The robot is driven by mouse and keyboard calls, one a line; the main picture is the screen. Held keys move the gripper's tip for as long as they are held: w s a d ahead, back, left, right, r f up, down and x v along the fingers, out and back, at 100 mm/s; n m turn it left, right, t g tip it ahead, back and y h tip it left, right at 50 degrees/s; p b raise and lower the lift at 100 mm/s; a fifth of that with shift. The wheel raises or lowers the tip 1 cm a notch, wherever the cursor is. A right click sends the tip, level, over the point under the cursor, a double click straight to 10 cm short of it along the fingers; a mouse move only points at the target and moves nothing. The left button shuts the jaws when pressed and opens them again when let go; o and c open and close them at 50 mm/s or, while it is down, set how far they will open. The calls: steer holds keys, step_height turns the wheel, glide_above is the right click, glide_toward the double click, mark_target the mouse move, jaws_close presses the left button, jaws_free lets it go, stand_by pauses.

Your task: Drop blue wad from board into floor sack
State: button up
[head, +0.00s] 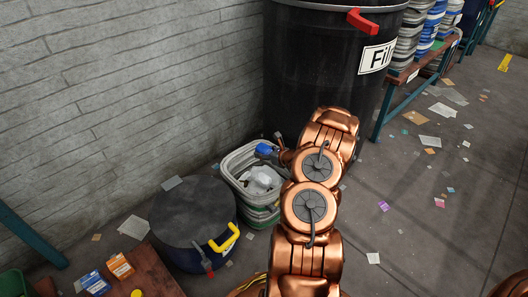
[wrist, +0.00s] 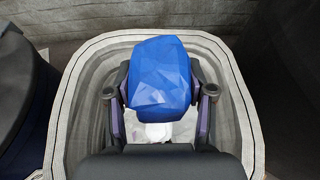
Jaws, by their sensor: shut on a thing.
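The blue wad (wrist: 161,78) is a crumpled, faceted lump between the two fingers of my gripper (wrist: 161,100), which is shut on it. In the head view the wad (head: 264,149) shows as a small blue spot at the end of my arm. It is over a pale grey open tub (head: 233,163). A whitish crumpled thing (head: 261,180) lies in the tub; I cannot tell if it is a sack. In the wrist view the tub's rim (wrist: 70,95) surrounds the wad and fingers. A brown board (head: 150,279) is at the lower left, with small boxes on it.
A lidded dark drum (head: 190,215) with a yellow handle stands left of the tub. A tall black bin (head: 310,65) stands behind it. A brick wall (head: 120,90) runs along the left. Scraps litter the floor (head: 430,230), which is otherwise open at right.

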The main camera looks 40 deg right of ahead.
mark_target(264, 162)
steer(key=shift+f+b, duration=1.1)
steer(key=shift+f, duration=1.7)
steer(key=o, duration=0.8)
steer(key=shift+o, duration=0.2)
steer(key=v, duration=1.2)
